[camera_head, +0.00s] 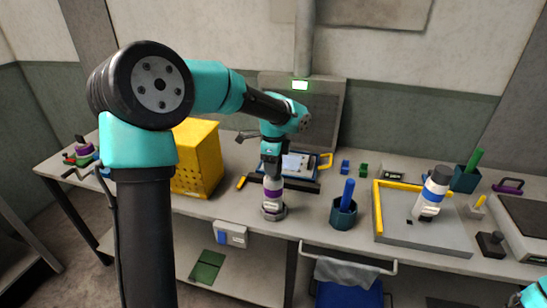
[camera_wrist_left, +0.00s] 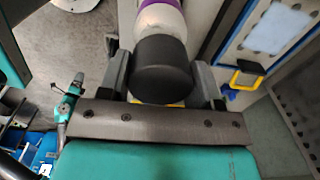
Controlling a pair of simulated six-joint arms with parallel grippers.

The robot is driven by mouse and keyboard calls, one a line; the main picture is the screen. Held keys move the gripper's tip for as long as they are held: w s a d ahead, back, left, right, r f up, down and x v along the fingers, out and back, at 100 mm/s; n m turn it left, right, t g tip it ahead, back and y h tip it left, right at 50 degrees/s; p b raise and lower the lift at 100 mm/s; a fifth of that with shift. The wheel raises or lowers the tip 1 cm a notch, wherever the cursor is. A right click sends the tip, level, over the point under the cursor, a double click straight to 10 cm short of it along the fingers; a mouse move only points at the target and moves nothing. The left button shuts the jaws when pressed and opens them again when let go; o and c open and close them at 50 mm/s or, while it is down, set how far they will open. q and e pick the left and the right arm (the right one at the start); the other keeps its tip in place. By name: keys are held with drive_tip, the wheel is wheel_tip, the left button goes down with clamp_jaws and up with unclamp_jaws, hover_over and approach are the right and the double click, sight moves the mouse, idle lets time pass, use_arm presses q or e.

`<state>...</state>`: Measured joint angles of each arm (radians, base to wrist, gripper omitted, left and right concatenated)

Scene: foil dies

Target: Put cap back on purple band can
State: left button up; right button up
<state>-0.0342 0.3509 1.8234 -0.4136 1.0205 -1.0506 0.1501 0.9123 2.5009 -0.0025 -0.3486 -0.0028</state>
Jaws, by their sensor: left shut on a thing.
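The purple band can (camera_head: 272,194) is white with a purple band and stands upright at the table's front, in a grey round holder (camera_head: 273,212). My left gripper (camera_head: 271,177) is directly above it, pointing down. In the left wrist view the gripper (camera_wrist_left: 165,80) is shut on a black cap (camera_wrist_left: 163,70), one finger on each side. The can (camera_wrist_left: 160,22) is in line with the cap, and the two appear to meet. I cannot tell whether the cap is fully seated. My right gripper is out of view.
A yellow perforated bin (camera_head: 195,158) stands left of the can. A blue-framed board (camera_head: 297,163) lies behind.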

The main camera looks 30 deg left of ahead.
use_arm(q)
drive_tip(key=shift+f, duration=1)
drive_tip(key=shift+f, duration=0.15)
idle(1.4)
drive_tip(key=o, duration=1)
drive_tip(key=shift+o, duration=0.6)
drive_tip(key=shift+o, duration=0.7)
drive_tip(key=shift+r, duration=3.5)
